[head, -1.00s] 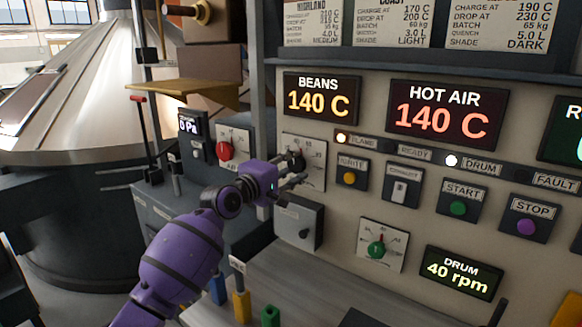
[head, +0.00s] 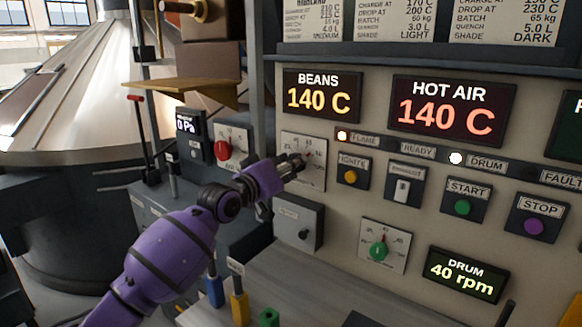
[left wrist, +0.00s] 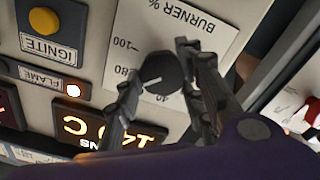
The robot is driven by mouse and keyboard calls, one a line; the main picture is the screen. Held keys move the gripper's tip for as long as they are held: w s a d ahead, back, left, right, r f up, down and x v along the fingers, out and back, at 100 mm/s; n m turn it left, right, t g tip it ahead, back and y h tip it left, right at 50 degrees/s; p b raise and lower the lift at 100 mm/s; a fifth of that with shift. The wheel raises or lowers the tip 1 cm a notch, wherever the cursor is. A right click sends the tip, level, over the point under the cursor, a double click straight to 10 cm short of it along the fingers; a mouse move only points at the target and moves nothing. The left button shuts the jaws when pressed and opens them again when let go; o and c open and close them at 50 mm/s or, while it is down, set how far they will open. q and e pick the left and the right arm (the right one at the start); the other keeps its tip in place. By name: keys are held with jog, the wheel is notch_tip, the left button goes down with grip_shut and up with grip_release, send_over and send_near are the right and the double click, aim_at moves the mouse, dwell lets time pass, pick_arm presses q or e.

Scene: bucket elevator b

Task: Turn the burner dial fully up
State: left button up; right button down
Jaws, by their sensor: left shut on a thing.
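The burner dial is a round dark knob (left wrist: 160,72) on a white plate marked BURNER % in the left wrist view. A short white mark on it points between the 80 and 40 labels. My left gripper (left wrist: 152,88) has its dark fingers on either side of the dial and is shut on it. In the head view the burner plate (head: 318,153) is on the grey panel, and my left gripper (head: 296,165) covers most of the dial. My right gripper is in neither view.
The yellow ignite button (head: 350,176) is right of the burner plate. A red knob (head: 222,150) is to its left. A grey box (head: 298,222) and a green dial (head: 378,249) sit below. The BEANS (head: 321,94) and HOT AIR (head: 453,108) displays both read 140 C.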

pick_arm(q)
jog(key=m, duration=1)
jog(key=shift+s+d, duration=0.15)
jog(key=shift+d, duration=0.05)
jog(key=shift+f+m, duration=0.1)
jog(key=shift+m, duration=0.3)
jog(key=shift+f, duration=0.1)
jog(key=o, duration=1)
jog(key=shift+o, duration=0.2)
